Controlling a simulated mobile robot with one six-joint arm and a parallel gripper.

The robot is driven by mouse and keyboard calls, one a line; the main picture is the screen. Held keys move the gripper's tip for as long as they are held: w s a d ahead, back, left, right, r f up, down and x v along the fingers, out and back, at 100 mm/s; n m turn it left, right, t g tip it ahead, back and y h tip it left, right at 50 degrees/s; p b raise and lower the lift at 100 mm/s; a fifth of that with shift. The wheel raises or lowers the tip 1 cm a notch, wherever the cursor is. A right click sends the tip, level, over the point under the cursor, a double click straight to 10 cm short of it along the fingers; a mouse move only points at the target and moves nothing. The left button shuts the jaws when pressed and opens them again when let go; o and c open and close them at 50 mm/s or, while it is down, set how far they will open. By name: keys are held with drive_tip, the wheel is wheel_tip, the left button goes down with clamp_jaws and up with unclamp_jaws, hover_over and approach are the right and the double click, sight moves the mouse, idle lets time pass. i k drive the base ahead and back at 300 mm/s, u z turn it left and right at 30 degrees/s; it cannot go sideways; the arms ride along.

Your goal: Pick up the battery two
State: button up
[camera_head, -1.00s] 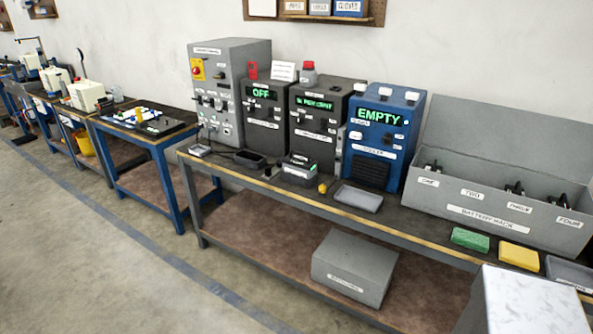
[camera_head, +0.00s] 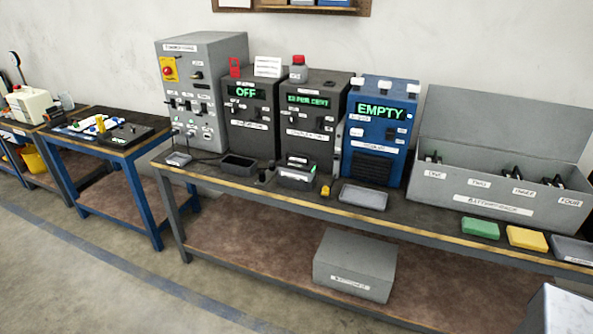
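A long grey battery rack (camera_head: 465,204) with a raised lid stands at the right end of the bench. Its front carries slot labels ONE to FOUR. Dark battery tops show near ONE (camera_head: 432,158), near THREE (camera_head: 515,173) and near FOUR (camera_head: 553,182). No battery top shows clearly behind the TWO label (camera_head: 479,183). A dark block with a pale front (camera_head: 297,175) sits before the machine reading a per cent value; I cannot tell whether it holds a battery. My gripper is not in view.
Machines line the bench (camera_head: 240,196): a grey power unit (camera_head: 203,90), one reading OFF (camera_head: 250,115), a per cent one (camera_head: 309,120) and a blue one reading EMPTY (camera_head: 380,130). A grey tray (camera_head: 363,197), green block (camera_head: 480,229) and yellow block (camera_head: 527,239) lie in front. Floor at left is clear.

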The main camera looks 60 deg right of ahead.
sight(304, 169)
drive_tip(key=z, duration=0.35)
drive_tip(key=i, duration=1)
drive_tip(key=u, duration=0.05)
